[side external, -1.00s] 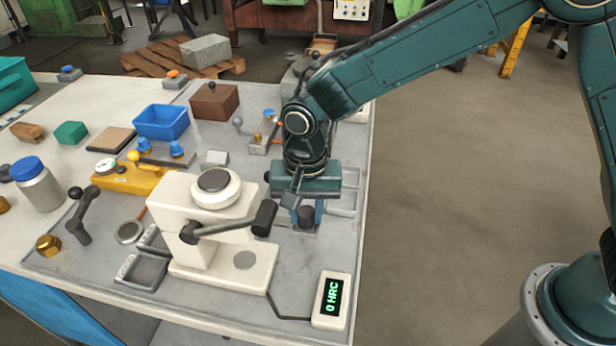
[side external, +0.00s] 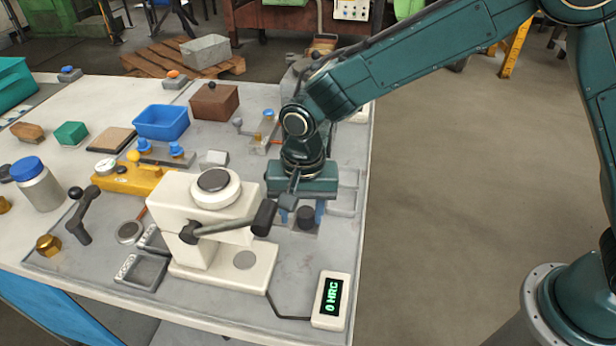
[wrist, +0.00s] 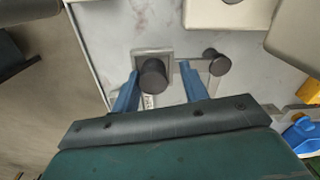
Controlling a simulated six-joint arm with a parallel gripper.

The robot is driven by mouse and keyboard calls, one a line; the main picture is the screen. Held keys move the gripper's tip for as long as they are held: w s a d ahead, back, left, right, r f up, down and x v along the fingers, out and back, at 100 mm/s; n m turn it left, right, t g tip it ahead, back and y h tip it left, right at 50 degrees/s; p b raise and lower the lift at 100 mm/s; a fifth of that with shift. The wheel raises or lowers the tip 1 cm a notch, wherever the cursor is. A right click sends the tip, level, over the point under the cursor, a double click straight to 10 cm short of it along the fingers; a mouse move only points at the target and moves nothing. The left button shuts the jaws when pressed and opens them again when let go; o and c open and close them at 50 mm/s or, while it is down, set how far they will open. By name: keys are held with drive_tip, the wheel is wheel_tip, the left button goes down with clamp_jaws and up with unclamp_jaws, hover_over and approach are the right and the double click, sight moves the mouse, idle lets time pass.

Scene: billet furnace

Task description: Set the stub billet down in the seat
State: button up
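The stub billet (side external: 306,217) is a short dark cylinder. It stands at a square grey seat (side external: 309,233) near the table's right edge. My gripper (side external: 302,214) is low over it, with one blue finger on either side. In the wrist view the billet (wrist: 153,76) is between the spread fingers of my gripper (wrist: 159,80), close to the left one and with a clear gap to the right one. The seat's frame (wrist: 138,53) shows behind it. Whether the billet's bottom rests fully flat is hidden.
The cream hardness tester (side external: 210,222) stands close left of my gripper, its black handle (side external: 265,217) nearby. A readout (side external: 331,300) shows 0 HRC. In the wrist view, another dark round piece (wrist: 216,62) is just right of the fingers. A blue bin (side external: 161,121) is farther back.

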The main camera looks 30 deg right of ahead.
sight(306, 212)
drive_tip(key=shift+s+d+f, duration=0.3)
drive_tip(key=shift+d+f, duration=0.25)
drive_tip(key=shift+f, duration=0.15)
drive_tip(key=shift+r+g, duration=0.1)
drive_tip(key=shift+g, duration=0.2)
drive_tip(key=shift+r, duration=0.6)
wheel_tip(306, 212, up, 12)
drive_tip(key=shift+a, duration=0.2)
